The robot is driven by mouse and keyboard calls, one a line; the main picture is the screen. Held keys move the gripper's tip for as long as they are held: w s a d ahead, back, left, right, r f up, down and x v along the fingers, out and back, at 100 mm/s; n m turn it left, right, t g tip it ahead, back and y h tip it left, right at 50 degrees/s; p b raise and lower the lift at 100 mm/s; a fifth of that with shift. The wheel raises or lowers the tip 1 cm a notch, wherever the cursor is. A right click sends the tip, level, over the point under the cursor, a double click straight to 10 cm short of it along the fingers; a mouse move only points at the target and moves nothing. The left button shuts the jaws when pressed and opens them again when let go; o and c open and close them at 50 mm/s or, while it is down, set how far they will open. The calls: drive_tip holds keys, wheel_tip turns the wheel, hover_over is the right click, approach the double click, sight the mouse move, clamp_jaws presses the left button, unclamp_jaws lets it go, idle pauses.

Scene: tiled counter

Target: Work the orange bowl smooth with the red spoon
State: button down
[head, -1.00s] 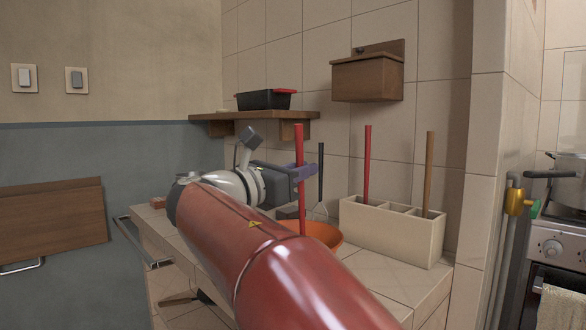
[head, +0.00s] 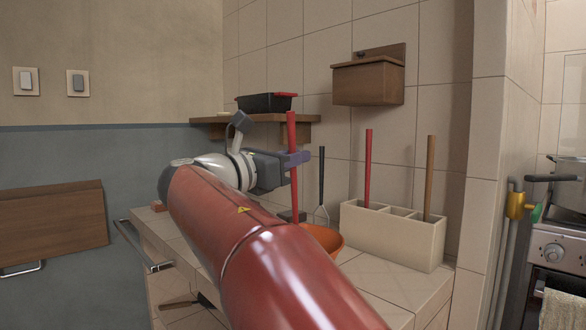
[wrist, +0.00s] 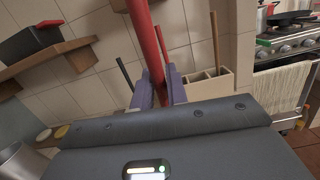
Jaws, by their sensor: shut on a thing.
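My gripper (head: 294,158) is shut on the red spoon (head: 291,130) by its upright handle, over the tiled counter. In the wrist view the red handle (wrist: 150,45) stands between the purple fingers (wrist: 160,88). The spoon's lower end is hidden behind my arm in the head view, so I cannot tell whether it touches the bowl. The orange bowl (head: 327,238) sits on the counter, to the right of and below my gripper. My red arm hides its left and front parts. The bowl does not show in the wrist view.
A cream utensil holder (head: 395,237) stands right of the bowl, with a red handle (head: 368,165) and a brown handle (head: 430,170) in it. A dark-handled whisk (head: 321,185) is behind the bowl. A wooden shelf (head: 240,130) carrying a black tray (head: 266,103) is close behind my gripper.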

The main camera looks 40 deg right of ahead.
sight(288, 129)
drive_tip(key=shift+s+a+r, duration=0.15)
drive_tip(key=shift+a+r, duration=0.05)
drive_tip(key=shift+r, duration=1.1)
drive_tip(key=shift+s+a+r, duration=0.1)
drive_tip(key=shift+a+r, duration=0.05)
drive_tip(key=shift+r, duration=1.15)
drive_tip(key=shift+r, duration=2)
